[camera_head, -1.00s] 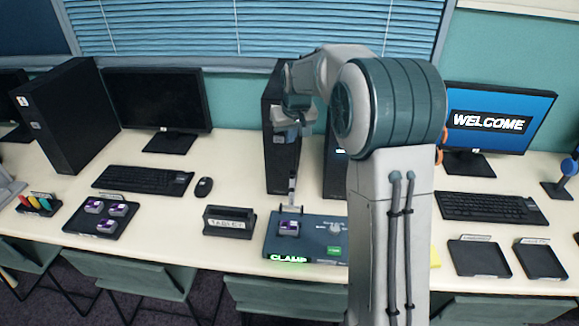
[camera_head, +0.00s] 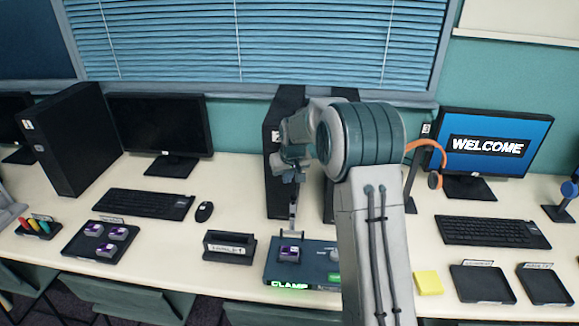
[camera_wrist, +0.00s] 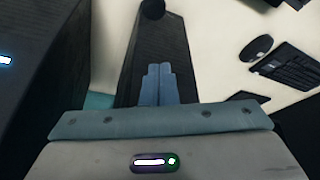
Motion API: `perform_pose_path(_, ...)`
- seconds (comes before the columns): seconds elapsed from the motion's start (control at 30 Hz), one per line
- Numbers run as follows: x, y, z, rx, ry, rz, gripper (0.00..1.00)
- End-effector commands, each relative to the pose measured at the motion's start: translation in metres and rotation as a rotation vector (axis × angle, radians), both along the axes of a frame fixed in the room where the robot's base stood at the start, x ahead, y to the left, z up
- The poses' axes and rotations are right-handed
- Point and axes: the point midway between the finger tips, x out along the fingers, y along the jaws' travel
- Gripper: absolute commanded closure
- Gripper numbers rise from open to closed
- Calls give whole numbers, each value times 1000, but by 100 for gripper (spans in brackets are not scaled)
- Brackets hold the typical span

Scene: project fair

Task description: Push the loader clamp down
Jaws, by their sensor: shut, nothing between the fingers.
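The loader (camera_head: 262,272) is a flat teal box at the table's front edge, with a glowing green CLAMP sign on its front. A purple and grey block (camera_head: 290,254) sits on it. A thin grey clamp lever (camera_head: 293,212) stands upright behind the block. My gripper (camera_head: 294,180) is above the loader near the top of the lever; whether they touch is unclear. In the wrist view, my gripper's blue-grey fingers (camera_wrist: 158,82) are together and empty, in front of a dark computer tower. My arm hides the loader's right part.
Dark computer towers (camera_head: 278,140) stand close behind the loader. A labelled holder (camera_head: 229,246) is left of it, and a tray (camera_head: 70,243) with purple blocks is farther left. A yellow pad (camera_head: 428,282) and two empty black trays (camera_head: 482,284) are at right.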

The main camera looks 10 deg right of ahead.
Motion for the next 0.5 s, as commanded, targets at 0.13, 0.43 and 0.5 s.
perform_pose_path(0.13,6,0,-22,0,2,-1,100)
perform_pose_path(0.43,-25,-4,-21,1,-1,-1,100)
perform_pose_path(0.5,-29,-5,-22,0,1,-1,100)
